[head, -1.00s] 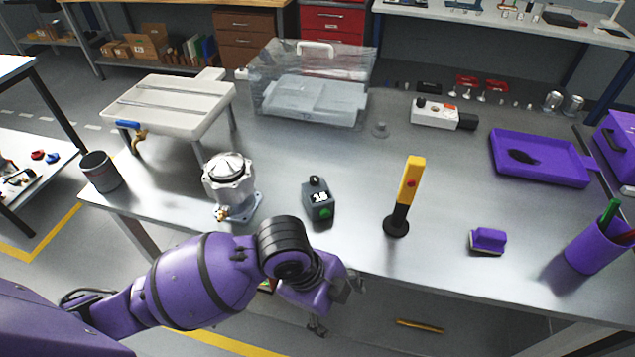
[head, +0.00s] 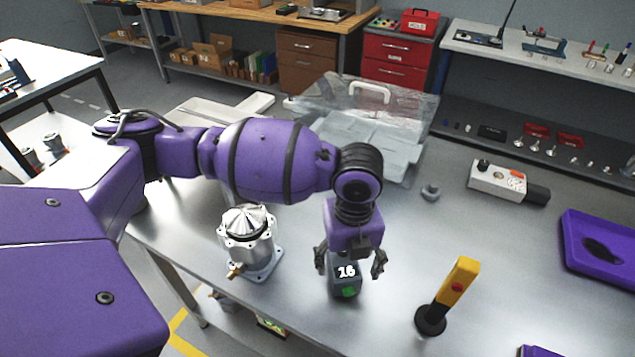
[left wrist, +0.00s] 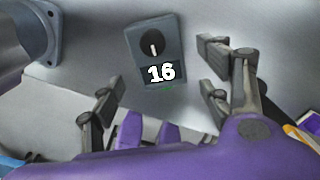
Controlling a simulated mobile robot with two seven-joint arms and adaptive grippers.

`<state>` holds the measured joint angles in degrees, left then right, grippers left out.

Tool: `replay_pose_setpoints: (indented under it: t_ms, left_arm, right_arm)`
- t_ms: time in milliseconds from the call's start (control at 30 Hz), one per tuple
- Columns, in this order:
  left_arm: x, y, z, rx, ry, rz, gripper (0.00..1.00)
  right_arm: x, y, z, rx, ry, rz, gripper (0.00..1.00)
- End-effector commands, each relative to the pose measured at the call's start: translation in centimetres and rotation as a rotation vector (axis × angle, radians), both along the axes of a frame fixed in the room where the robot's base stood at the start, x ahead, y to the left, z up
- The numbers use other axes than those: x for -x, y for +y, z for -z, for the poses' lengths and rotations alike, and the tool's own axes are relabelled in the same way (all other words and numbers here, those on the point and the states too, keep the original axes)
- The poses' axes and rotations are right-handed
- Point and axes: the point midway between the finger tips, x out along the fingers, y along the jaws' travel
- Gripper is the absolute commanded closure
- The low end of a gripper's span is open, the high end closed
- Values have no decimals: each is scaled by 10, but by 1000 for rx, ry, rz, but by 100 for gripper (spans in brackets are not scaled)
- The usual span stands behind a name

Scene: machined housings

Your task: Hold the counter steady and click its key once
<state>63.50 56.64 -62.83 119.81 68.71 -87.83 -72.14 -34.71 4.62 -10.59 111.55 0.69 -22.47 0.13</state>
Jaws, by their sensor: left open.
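The counter (head: 345,284) is a small dark grey box on the metal table, with a white 16 on its display and a green part on its front. In the left wrist view the counter (left wrist: 145,45) shows a round black knob above the 16. I cannot clearly tell which part is its key. My left gripper (head: 350,268) is open above the counter, its fingers on either side of it. In the left wrist view the left gripper (left wrist: 160,92) has a finger to each side of the counter's lower end, apart from it. My right gripper is out of view.
A silver machined housing (head: 250,245) stands just left of the counter. A yellow-and-black upright tool (head: 450,295) stands to its right.

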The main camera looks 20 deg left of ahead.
Motion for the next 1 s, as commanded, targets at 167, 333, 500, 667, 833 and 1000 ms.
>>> replay_pose_setpoints:
  t_ms: [167,333,500,667,833,1000]
  left_arm:
    - [1,0,31,0,4,-2,30]
    - [0,0,49,1,1,-3,30]
    - [-1,0,55,1,-3,-2,30]
    - [-1,0,55,1,-3,-2,30]
    - [-1,0,55,1,-3,-2,44]
    - [-1,0,54,1,-3,-2,66]
  right_arm:
    - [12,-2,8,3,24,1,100]
    - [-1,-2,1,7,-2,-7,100]
    - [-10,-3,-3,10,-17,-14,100]
    - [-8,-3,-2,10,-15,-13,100]
    - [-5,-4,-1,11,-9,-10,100]
    - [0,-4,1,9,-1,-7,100]
